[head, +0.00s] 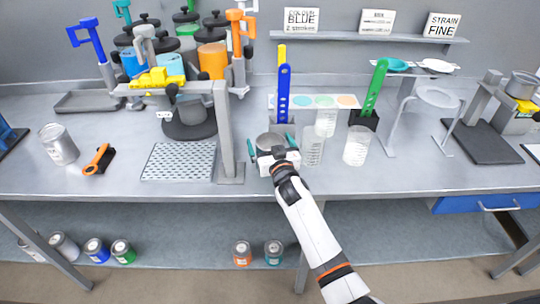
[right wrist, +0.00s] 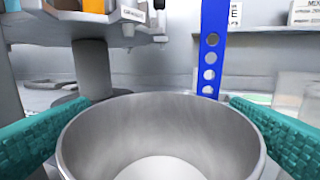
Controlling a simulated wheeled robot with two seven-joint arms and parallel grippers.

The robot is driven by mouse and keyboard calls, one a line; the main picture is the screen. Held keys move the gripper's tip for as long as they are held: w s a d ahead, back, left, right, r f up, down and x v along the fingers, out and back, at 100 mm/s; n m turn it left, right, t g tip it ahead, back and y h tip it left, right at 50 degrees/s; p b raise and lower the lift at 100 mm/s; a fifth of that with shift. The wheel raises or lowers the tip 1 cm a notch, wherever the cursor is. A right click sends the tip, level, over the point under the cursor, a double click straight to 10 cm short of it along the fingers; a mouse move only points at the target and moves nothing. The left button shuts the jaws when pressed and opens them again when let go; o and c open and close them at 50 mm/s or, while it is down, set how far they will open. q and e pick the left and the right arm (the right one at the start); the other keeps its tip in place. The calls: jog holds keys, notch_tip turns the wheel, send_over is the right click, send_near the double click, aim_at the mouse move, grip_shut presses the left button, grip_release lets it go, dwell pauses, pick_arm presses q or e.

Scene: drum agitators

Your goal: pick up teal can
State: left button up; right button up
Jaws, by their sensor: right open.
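A can with a teal label (head: 274,253) stands upright on the lower shelf under the bench, right of an orange-labelled can (head: 242,253). My right gripper (head: 271,143) is up at the bench top, well above and away from the teal can. Its teal fingers are open on either side of an open grey metal cup (head: 268,141). In the right wrist view the cup (right wrist: 160,125) stands between the spread fingers and looks empty inside; whether the fingers touch it I cannot tell. My left gripper is not in view.
Clear beakers (head: 356,148) stand right of my right gripper, and a blue perforated paddle (head: 284,90) is behind it. A grey post stand (head: 229,140) is to its left. The bench's front edge lies above the lower shelf (head: 190,235), which has free room around the teal can.

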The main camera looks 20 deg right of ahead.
jog(key=shift+s, duration=0.1)
jog(key=c, duration=1.4)
jog(key=shift+c, duration=0.5)
jog(key=shift+r, duration=0.2)
